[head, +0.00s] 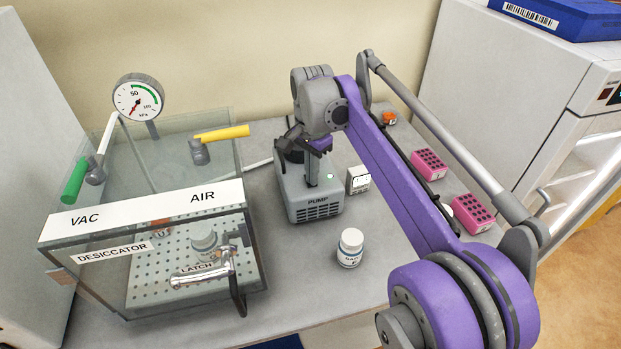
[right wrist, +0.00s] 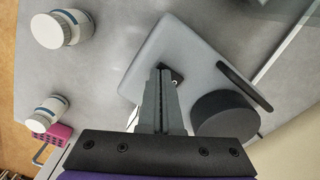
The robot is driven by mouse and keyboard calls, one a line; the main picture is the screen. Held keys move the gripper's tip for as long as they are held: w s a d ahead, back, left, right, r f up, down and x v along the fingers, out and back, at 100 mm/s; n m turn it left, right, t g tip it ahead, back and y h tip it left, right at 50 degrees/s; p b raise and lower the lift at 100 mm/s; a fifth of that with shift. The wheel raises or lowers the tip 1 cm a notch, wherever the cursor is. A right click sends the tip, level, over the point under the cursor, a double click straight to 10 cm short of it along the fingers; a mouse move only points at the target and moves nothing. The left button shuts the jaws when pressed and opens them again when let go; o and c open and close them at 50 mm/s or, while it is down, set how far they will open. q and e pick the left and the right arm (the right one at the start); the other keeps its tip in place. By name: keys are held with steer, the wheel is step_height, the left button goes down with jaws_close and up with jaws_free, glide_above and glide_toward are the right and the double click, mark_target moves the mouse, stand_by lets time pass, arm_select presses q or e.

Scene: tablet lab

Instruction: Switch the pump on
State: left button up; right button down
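My right gripper (head: 312,183) points down over the pump top. In the right wrist view the pump top (right wrist: 180,45) is a pale grey plate, and my right gripper's fingers (right wrist: 161,70) are together with nothing between them. A small dark switch (right wrist: 178,77) shows right beside the fingertips, partly hidden by them. I cannot tell whether they touch it. My left gripper is in neither view.
The clear desiccator (head: 150,265) with its latch and valve handles stands left of the pump. Pink racks (head: 473,212) are farther right.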

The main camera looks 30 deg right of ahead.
arm_select(q)
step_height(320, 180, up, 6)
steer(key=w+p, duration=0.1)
steer(key=p, duration=0.3)
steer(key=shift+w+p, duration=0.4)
arm_select(e)
step_height(320, 180, up, 7)
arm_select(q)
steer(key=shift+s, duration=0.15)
arm_select(e)
steer(key=shift+f, duration=0.1)
